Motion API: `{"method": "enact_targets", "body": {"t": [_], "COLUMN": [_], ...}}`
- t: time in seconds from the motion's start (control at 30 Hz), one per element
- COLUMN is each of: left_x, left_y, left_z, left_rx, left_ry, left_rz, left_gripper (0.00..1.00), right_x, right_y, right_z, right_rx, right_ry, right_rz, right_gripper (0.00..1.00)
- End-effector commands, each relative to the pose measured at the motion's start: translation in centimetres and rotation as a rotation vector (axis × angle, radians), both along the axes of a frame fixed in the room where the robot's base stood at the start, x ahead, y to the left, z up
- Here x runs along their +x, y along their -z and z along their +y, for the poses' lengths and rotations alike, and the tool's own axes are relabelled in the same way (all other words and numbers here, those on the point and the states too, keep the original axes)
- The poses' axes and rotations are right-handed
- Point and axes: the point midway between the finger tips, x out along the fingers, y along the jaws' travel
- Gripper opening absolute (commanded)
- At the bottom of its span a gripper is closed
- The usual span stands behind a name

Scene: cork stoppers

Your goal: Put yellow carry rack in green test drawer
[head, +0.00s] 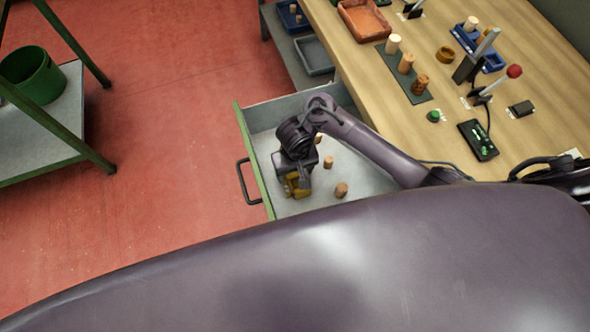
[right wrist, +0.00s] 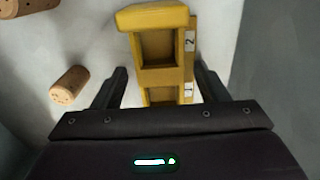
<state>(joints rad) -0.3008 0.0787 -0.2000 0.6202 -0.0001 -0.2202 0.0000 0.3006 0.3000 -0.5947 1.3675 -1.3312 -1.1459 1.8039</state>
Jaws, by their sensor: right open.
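The yellow carry rack (right wrist: 165,72) lies inside the green test drawer, on its pale floor; a part of the rack (head: 291,190) shows below my gripper in the head view. In the right wrist view it has open compartments and labels marked 2 and 1. My right gripper (right wrist: 160,88) is open, one finger on each side of the rack. Its body hides most of the rack in the head view (head: 297,182). The green test drawer (head: 252,160) is pulled out, with a green front and dark handle. My left gripper is not in view.
Several loose corks lie in the drawer, one (head: 341,190) right of the rack; another (right wrist: 68,85) is left of the gripper in the right wrist view. The wooden workbench (head: 360,75) holds trays, corks and a tester. A green bin (head: 38,78) stands on a shelf at left.

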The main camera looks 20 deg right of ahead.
Motion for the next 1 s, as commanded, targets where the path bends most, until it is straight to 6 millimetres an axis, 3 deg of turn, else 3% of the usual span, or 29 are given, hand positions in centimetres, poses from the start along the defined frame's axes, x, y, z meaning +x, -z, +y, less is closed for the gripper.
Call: {"method": "enact_targets", "body": {"t": [0.23, 0.5, 0.7, 1.0], "left_x": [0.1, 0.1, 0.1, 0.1], "left_y": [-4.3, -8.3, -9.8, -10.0], "left_z": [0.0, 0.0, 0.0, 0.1], "left_rx": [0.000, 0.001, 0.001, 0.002], "left_ry": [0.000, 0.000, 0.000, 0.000], "left_rz": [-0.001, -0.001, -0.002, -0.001], "left_gripper": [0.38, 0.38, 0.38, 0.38], "right_x": [0.1, 0.0, 0.0, 0.0], "right_y": [-6.0, -10.0, -11.5, -11.6], "right_z": [0.1, 0.0, 0.0, 0.0], "right_rx": [0.002, 0.000, 0.000, 0.000], "right_ry": [-0.001, 0.001, 0.000, 0.000], "right_rz": [-0.002, -0.001, -0.001, -0.001], "right_gripper": [0.67, 0.67, 0.67, 0.67]}}
